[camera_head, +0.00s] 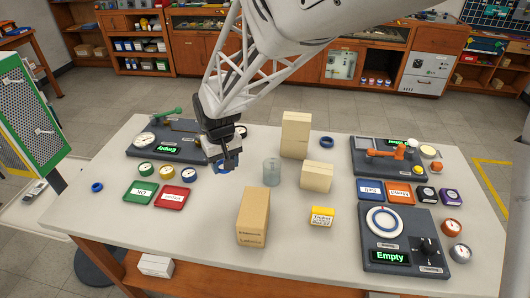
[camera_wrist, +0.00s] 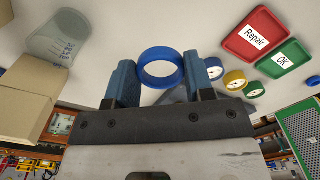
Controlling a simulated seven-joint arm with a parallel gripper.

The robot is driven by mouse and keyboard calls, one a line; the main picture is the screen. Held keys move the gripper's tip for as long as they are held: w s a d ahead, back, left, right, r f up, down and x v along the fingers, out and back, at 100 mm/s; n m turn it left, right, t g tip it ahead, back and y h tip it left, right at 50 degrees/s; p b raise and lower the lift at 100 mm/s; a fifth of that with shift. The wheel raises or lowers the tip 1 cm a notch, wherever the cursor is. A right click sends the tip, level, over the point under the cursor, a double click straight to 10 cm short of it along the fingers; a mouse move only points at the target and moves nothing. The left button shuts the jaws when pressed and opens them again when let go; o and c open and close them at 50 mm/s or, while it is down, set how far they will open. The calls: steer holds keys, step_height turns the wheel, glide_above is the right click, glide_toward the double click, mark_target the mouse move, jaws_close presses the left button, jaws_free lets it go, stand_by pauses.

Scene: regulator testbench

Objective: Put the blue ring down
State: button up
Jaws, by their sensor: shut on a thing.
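A blue ring (camera_wrist: 161,55) is between the two fingers of my gripper (camera_wrist: 159,80) in the wrist view, with a finger on each side of it. In the head view my gripper (camera_head: 229,160) points down over the left middle of the table, and the held blue ring (camera_head: 222,168) shows partly at its tips. Its height above the table is hard to tell. Another blue ring (camera_head: 327,141) lies near the far edge, and one more blue ring (camera_head: 97,187) lies at the left edge.
A clear beaker (camera_head: 271,172), a tall cardboard box (camera_head: 253,217) and pale boxes (camera_head: 295,134) stand right of my gripper. Green (camera_head: 140,193) and red (camera_head: 173,198) trays and several gauges lie to its left. Devices stand at the right. The table's front left is clear.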

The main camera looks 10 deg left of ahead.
steer(key=s+d+r, duration=0.1)
steer(key=s+d, duration=0.2)
steer(key=s+d+r, duration=0.1)
steer(key=s+d, duration=0.2)
steer(key=s, duration=0.1)
steer(key=s+d+r, duration=0.2)
steer(key=s+d, duration=0.1)
steer(key=shift+s, duration=0.25)
steer(key=s+d, duration=1)
steer(key=s, duration=0.3)
steer(key=shift+d+m, duration=0.35)
steer(key=shift+m, duration=0.05)
glide_above(255, 207)
steer(key=shift+f, duration=0.8)
steer(key=shift+f, duration=1.75)
steer(key=shift+f, duration=0.2)
steer(key=o, duration=0.9)
